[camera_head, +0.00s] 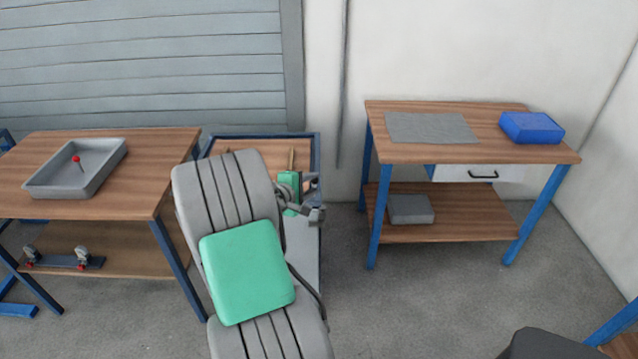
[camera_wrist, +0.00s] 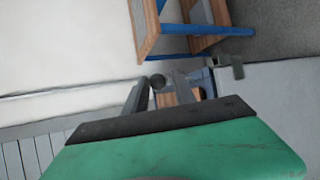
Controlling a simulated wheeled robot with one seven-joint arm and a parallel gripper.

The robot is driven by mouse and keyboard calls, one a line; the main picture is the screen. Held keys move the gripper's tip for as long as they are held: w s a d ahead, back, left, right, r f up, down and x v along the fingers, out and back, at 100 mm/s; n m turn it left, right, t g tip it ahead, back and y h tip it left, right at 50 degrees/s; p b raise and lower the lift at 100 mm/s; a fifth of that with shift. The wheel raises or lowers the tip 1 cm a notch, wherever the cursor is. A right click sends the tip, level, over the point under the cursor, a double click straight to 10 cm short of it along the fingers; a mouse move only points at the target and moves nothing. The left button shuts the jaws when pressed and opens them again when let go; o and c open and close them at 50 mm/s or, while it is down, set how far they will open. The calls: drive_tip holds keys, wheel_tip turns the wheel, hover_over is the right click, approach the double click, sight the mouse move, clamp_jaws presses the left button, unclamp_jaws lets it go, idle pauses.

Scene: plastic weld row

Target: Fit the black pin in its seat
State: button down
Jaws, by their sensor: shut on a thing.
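My gripper, with a green body, reaches over the blue-framed bench in the head view (camera_head: 312,182). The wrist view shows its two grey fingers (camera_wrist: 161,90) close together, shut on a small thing. A dark round end, which looks like the black pin (camera_wrist: 158,81), shows between the fingertips; the rest of it is hidden. In the head view my arm and gripper cover the pin. I cannot make out the pin's seat in either view. A red-headed pin (camera_head: 76,160) stands in a grey tray (camera_head: 45,191) on the left table.
The blue-framed bench (camera_head: 262,136) is partly hidden by my arm. A grey fixture (camera_head: 318,215) shows beside my gripper. The right bench (camera_head: 480,150) carries a grey mat (camera_head: 431,128) and a blue box (camera_head: 532,127). Floor between the benches is clear.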

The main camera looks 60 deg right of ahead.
drive_tip(key=shift+h, duration=0.3)
drive_tip(key=f+b, duration=0.1)
drive_tip(key=s+d+f+b, duration=0.1)
drive_tip(key=f, duration=0.1)
drive_tip(key=f+b, duration=0.2)
drive_tip(key=shift+s+d, duration=0.15)
drive_tip(key=shift+s, duration=0.2)
drive_tip(key=shift+r, duration=0.1)
drive_tip(key=shift+s+p, duration=0.15)
drive_tip(key=shift+p, duration=0.25)
idle(0.5)
drive_tip(key=shift+f+b, duration=0.8)
drive_tip(key=shift+f, duration=0.3)
drive_tip(key=shift+f, duration=0.1)
idle(0.3)
drive_tip(key=shift+f+b, duration=0.7)
drive_tip(key=shift+f, duration=0.25)
